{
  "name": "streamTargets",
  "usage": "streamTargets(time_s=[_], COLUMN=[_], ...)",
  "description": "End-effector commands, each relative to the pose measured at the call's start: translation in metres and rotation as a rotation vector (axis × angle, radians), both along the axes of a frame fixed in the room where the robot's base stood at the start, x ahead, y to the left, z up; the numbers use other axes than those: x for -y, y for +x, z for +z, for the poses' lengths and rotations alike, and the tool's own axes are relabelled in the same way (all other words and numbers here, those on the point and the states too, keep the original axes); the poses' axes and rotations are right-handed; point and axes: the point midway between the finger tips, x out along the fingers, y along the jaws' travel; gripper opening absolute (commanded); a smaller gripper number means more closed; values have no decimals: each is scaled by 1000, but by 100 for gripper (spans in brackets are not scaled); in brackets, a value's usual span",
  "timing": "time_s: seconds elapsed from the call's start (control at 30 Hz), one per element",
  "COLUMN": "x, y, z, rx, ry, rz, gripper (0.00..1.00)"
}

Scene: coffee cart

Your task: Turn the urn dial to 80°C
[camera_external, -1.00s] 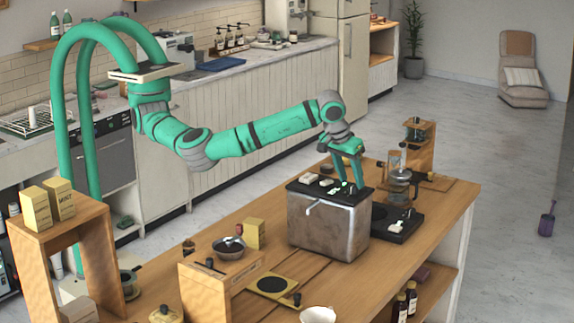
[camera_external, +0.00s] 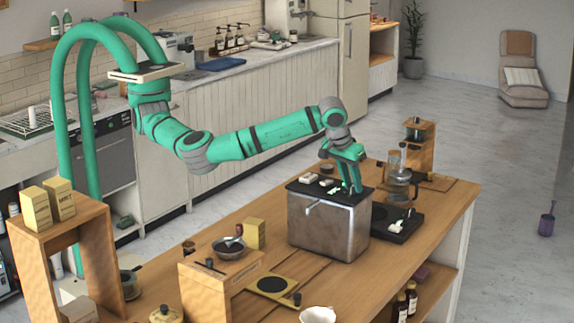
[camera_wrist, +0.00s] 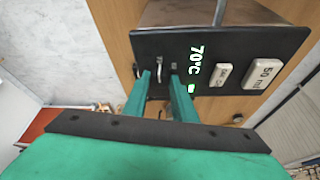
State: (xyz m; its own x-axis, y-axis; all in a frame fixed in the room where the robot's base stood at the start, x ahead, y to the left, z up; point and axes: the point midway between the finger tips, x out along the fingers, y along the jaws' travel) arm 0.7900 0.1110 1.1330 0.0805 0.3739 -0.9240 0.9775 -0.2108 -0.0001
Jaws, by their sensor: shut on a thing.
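The urn (camera_external: 328,228) is a grey metal box with a black top panel on the wooden counter. In the wrist view its panel (camera_wrist: 130,45) carries a lit green display (camera_wrist: 197,60) reading 70°C, with a small green light beside it. Two pale buttons lie along the panel, one marked 50 ml (camera_wrist: 263,73). My gripper (camera_external: 352,187) points down at the right part of the panel.
The counter in front of the urn is partly clear.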

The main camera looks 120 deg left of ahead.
Motion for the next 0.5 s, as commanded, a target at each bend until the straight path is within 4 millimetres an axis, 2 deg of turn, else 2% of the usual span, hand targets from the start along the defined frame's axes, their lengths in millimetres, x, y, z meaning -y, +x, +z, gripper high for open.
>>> streamTargets(time_s=[0.27,0.5], x=[-1,-2], y=[-2,-4], z=[-1,0], rx=[-1,-1], ry=[4,3], rz=[-122,-328], gripper=[2,2])
